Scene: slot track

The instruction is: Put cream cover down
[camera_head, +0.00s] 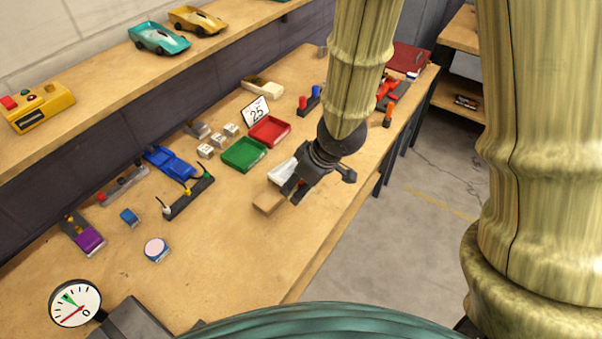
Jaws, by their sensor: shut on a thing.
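My gripper (293,188) is low over the right part of the workbench, in the head view. It is shut on a pale, cream-white piece (283,170), which appears to be the cream cover and shows on the left side of the jaws. The jaws hide much of it. A tan block (268,201) is just below and left of the fingertips. I cannot tell whether the cover or jaws touch the block, nor how high the cover is above the bench.
A green tray (244,155) and a red tray (269,132) lie beyond my gripper. A cream car-shaped body (262,86) lies further back. A blue car body (172,162) is to the left. The workbench (225,240) is clear in front; its right edge is near.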

